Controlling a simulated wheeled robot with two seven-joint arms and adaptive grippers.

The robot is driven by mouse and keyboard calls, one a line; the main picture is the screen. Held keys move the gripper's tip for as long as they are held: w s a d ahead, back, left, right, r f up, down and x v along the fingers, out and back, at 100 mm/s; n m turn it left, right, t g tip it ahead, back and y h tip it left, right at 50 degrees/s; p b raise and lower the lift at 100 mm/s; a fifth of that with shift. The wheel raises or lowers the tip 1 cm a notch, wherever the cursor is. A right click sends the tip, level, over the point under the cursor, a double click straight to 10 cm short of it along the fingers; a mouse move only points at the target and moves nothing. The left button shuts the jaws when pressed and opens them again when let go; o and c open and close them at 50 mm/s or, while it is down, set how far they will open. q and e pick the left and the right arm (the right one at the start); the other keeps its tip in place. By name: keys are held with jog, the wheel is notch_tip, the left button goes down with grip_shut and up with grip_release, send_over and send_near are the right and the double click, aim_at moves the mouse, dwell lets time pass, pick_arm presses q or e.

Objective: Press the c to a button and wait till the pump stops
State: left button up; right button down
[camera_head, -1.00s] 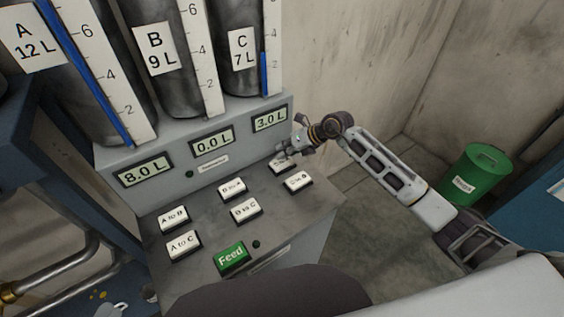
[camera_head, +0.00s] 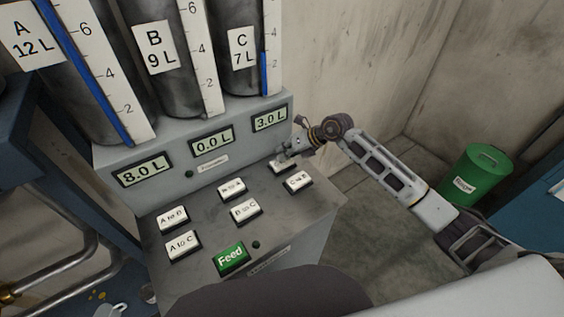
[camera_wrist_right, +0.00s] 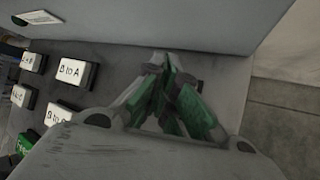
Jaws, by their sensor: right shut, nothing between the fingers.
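The grey control panel (camera_head: 205,215) carries white buttons and a green Feed button (camera_head: 231,258). The upper-right button (camera_head: 283,168), in the place of C to A, is partly covered by my right gripper (camera_head: 283,156), so its label is hidden. My right gripper is shut and empty, its fingertips down at that button; contact cannot be told. In the right wrist view the closed fingers (camera_wrist_right: 168,95) hide the button. The displays read 8.0 L (camera_head: 143,172), 0.0 L (camera_head: 212,141) and 3.0 L (camera_head: 270,119). My left gripper is not in view.
Tanks A, B (camera_head: 160,50) and C (camera_head: 240,45) with level scales stand behind the panel. The other buttons include B to A (camera_head: 232,188), C to B (camera_head: 298,182) and A to B (camera_head: 173,218). A green bin (camera_head: 481,175) stands on the floor at right.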

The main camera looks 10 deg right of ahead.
jog(key=shift+f, duration=0.45)
dwell(0.7)
jog(key=shift+r, duration=0.15)
jog(key=shift+r+p, duration=0.4)
jog(key=shift+r, duration=0.4)
jog(key=shift+r, duration=0.1)
dwell(0.3)
jog(key=shift+r+p, duration=1.6)
jog(key=shift+r, duration=0.85)
jog(key=shift+d+f, duration=0.1)
